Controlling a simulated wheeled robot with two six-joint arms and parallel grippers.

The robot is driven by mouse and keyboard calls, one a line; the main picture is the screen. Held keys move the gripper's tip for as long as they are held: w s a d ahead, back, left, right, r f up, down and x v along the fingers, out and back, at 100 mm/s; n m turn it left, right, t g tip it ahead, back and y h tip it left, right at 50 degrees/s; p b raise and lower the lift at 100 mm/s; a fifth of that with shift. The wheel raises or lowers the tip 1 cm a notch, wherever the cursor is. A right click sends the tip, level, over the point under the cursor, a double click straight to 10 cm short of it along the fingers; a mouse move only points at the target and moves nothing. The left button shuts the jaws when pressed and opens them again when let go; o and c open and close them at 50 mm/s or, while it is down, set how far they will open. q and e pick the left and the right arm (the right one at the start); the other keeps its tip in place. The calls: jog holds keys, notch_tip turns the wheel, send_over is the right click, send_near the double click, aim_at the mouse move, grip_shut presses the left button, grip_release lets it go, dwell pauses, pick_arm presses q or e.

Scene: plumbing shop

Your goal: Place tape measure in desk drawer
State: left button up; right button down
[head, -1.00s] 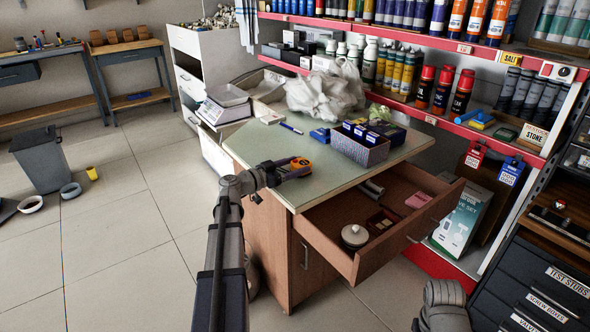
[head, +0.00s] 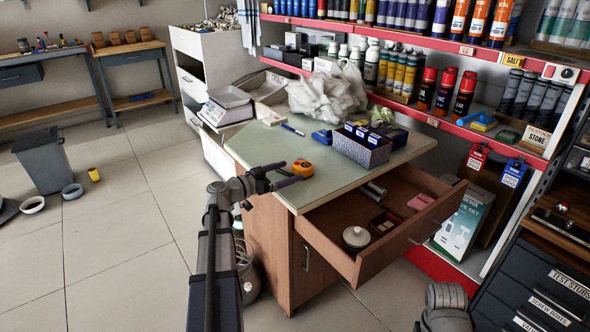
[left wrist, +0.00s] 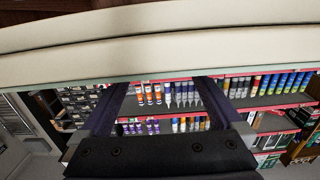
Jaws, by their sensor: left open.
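The yellow-orange and black tape measure (head: 302,168) sits on the greenish top of the desk (head: 320,183), near its front left edge. My left gripper (head: 286,175) is open and empty, with its fingers at the desk's edge just left of the tape measure. In the left wrist view its two fingers (left wrist: 158,100) stand wide apart with nothing between them, and I cannot make out the tape measure there. The desk drawer (head: 385,258) is pulled open below the desktop, to the right. My right gripper's fingers do not show.
In the drawer are a lidded round pot (head: 355,238), a pink block (head: 420,201) and a small dark red box (head: 383,222). A patterned box (head: 362,150), a crumpled plastic bag (head: 328,95) and a pen (head: 293,130) lie on the desk. Stocked red-edged shelves stand behind.

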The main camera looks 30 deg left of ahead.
pick_arm(q)
jog(key=shift+v, duration=1.95)
jog(key=shift+f, duration=0.15)
